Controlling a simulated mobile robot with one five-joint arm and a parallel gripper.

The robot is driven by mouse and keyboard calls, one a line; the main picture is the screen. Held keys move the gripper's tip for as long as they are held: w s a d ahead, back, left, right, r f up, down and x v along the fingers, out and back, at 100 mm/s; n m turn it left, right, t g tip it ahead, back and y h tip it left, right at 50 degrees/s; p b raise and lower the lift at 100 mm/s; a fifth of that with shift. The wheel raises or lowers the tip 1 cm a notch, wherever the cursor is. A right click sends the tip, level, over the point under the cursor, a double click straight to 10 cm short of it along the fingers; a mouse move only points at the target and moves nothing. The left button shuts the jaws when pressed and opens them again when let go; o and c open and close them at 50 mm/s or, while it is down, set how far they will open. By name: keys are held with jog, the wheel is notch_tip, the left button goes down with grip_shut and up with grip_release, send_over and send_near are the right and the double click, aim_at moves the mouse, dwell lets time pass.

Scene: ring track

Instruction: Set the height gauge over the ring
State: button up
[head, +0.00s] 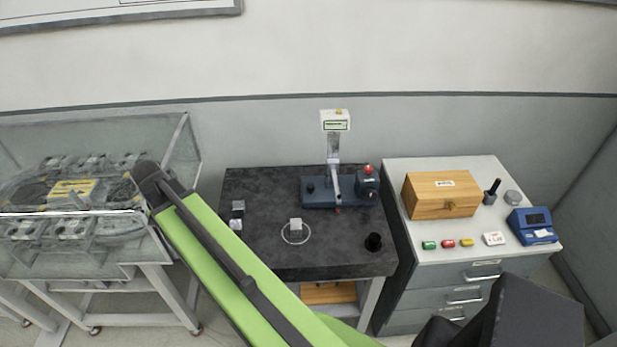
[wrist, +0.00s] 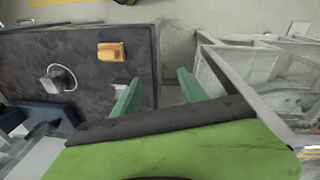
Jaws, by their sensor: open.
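The height gauge (head: 334,165) stands upright at the back of the dark table, with a small display on its column and a blue base (head: 325,193). Part of that base shows at the lower left of the wrist view (wrist: 45,120). The thin pale ring (head: 295,233) lies flat on the table, in front of and left of the gauge, with a small silver block (head: 296,225) at it. Ring and block also show left in the wrist view (wrist: 72,78). My gripper (wrist: 158,76) is open, its green fingers apart near the table's side edge; the head view does not show them clearly.
A yellow-brown block (wrist: 111,51) and small silver blocks (head: 237,215) lie on the table (head: 265,190). A black cup-like piece (head: 374,242) stands at its front right. A glass enclosure (head: 185,150) is left; a cabinet (head: 395,175) with a wooden box (head: 440,195) is right.

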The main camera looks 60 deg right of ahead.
jog(key=s+d+r+m+p, duration=0.1)
jog(key=d+r+m, duration=0.15)
jog(key=d, duration=0.45)
jog(key=s+d+r+m+g+h+p, duration=0.1)
jog(key=d+m, duration=0.3)
jog(key=d, duration=0.3)
jog(key=s+d+r+m+p, duration=0.2)
jog(key=d+m, duration=0.1)
jog(key=d, duration=0.4)
notch_tip(320, 180, up, 2)
jog(key=r+m+g+h, duration=0.1)
jog(key=m+g, duration=0.1)
jog(key=m, duration=0.6)
send_over(310, 185)
jog(key=w+a, duration=0.4)
jog(key=a, duration=0.1)
jog(key=b+x, duration=0.9)
jog(key=x, duration=0.2)
jog(key=b+x, duration=0.5)
jog(key=shift+w+a+f+b, duration=0.1)
jog(key=shift+w+f+b, duration=0.2)
jog(key=shift+f, duration=0.25)
jog(key=shift+r, duration=0.1)
grip_shut()
